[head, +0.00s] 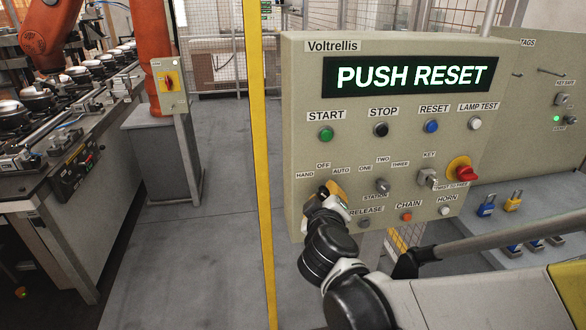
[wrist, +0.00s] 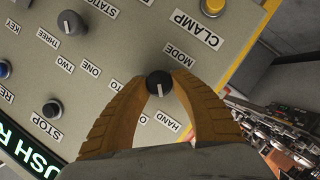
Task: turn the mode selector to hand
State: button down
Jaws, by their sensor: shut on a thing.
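The mode selector is a round dark knob (wrist: 159,84) with a white pointer line, below the MODE label in the wrist view. My gripper (wrist: 160,78) has its two tan fingers closed on the knob, one on each side. The pointer aims down the picture, between the HAND label (wrist: 168,121) and a partly hidden label starting with O; I cannot tell which it is nearer. In the head view my gripper (head: 331,190) is at the lower left of the panel (head: 300,130), below the HAND (head: 305,175), OFF and AUTO labels, and largely covers the knob.
The display (head: 410,76) reads PUSH RESET. A station selector (head: 382,186), a key switch (head: 428,178) and a red emergency stop (head: 461,168) sit to the right. A yellow post (head: 258,150) stands left of the panel.

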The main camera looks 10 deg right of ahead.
dwell(0.4)
jog(key=c, duration=1.1)
grip_release()
jog(key=v, duration=1.2)
jog(key=shift+a+f, duration=0.1)
jog(key=s+d+f+m+g+y, duration=0.1)
jog(key=s+f+m+g, duration=0.1)
jog(key=s, duration=0.1)
jog(key=s+d+f+m+g+y, duration=0.1)
jog(key=s+f+m+g, duration=0.1)
jog(key=s+f, duration=0.1)
jog(key=s+d+f+m+g+y, duration=0.1)
jog(key=s+f+m+g+y, duration=0.1)
jog(key=s+g, duration=0.1)
jog(key=shift+d+f, duration=0.25)
jog(key=shift+f, duration=0.05)
